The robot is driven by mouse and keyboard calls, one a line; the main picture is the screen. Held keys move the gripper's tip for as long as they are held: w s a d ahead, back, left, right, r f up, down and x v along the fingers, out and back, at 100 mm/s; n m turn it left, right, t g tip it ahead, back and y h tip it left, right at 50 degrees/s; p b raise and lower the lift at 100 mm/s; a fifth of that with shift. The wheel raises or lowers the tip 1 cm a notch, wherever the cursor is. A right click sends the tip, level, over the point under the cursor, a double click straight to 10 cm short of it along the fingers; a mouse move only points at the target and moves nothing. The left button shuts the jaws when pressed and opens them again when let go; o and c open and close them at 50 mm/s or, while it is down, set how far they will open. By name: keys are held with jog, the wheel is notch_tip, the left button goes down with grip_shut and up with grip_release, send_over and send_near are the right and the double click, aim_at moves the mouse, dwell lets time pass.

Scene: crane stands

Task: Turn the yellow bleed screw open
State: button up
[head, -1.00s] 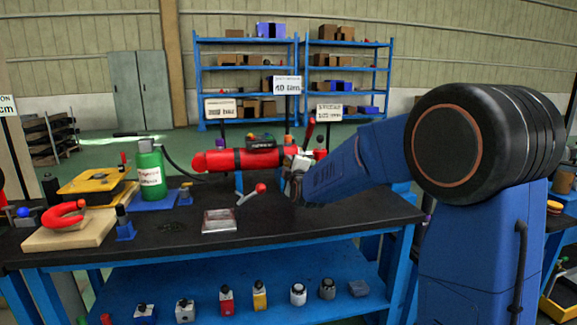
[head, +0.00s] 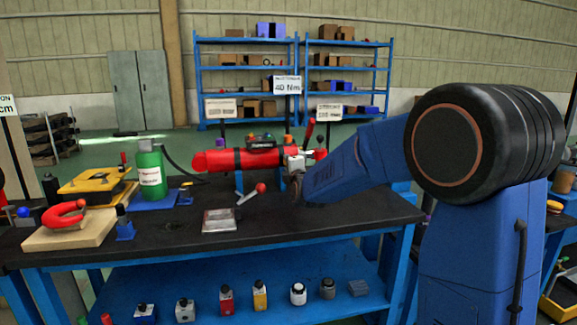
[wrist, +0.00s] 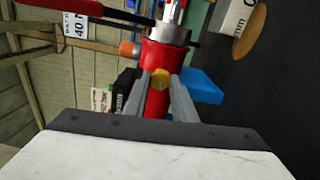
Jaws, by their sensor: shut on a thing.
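The yellow bleed screw (wrist: 160,79) shows in the wrist view as a small yellow head in front of the red cylinder (wrist: 164,58). My gripper (wrist: 161,84) has its two grey fingers on either side of the screw and is shut on it. In the head view the red cylinder (head: 222,160) lies level on blue supports above the black bench top. My wrist is at the cylinder's right end there, and the arm hides the fingers and the screw. How far the screw is turned cannot be told.
A green bottle (head: 150,170) with a black hose stands left of the cylinder. A red-tipped lever (head: 254,193) and a metal tray (head: 219,221) are in front. A wooden board (head: 70,232) holds a red ring. The front right of the bench (head: 330,220) is clear.

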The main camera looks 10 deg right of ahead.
jog(key=shift+f, duration=0.1)
jog(key=o, duration=1)
jog(key=shift+o, duration=0.2)
jog(key=shift+f, duration=0.1)
